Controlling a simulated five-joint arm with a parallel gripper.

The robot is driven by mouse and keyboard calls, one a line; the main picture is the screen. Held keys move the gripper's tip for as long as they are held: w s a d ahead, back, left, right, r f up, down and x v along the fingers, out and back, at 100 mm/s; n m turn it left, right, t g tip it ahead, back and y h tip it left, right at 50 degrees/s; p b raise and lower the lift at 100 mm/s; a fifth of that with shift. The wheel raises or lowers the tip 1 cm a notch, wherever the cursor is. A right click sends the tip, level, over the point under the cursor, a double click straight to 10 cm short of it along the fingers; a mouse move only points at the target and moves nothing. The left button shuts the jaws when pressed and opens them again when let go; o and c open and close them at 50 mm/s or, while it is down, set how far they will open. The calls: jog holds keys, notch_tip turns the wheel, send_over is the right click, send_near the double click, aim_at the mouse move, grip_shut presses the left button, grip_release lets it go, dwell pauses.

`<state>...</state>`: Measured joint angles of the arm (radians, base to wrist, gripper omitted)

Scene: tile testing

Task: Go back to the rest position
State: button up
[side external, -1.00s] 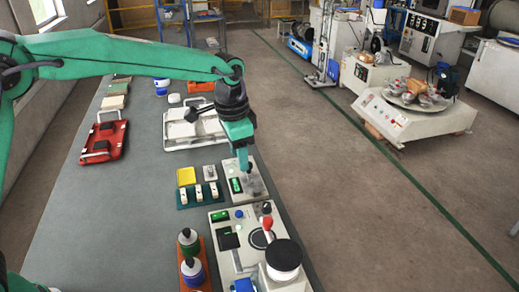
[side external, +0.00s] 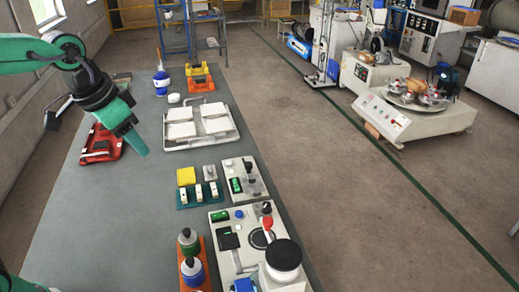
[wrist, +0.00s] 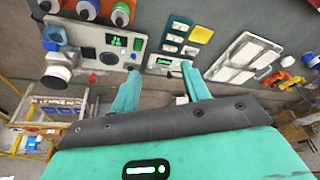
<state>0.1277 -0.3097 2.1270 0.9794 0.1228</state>
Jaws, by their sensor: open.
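My gripper (side external: 140,148) hangs above the left part of the grey bench (side external: 100,210), pointing down and to the right, clear of the objects on the right. In the wrist view its two green fingers (wrist: 160,88) stand apart with nothing held between them. The arm is folded back toward the upper left in the side view.
A red carrier (side external: 101,146) lies below and left of my gripper. A white tray of tiles (side external: 228,138), a teal holder (side external: 182,203), a tester with a green display (side external: 230,166), a larger instrument (side external: 228,262) and bottles (side external: 189,242) line the bench's right side.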

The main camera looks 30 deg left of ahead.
jog(key=s+a+f+n+t, duration=0.1)
jog(key=s+a+f+n, duration=0.1)
jog(key=s, duration=0.8)
jog(key=shift+a+f+n+t, duration=0.3)
jog(key=shift+a+f+n, duration=0.15)
jog(key=shift+a, duration=0.65)
jog(key=shift+s, duration=0.1)
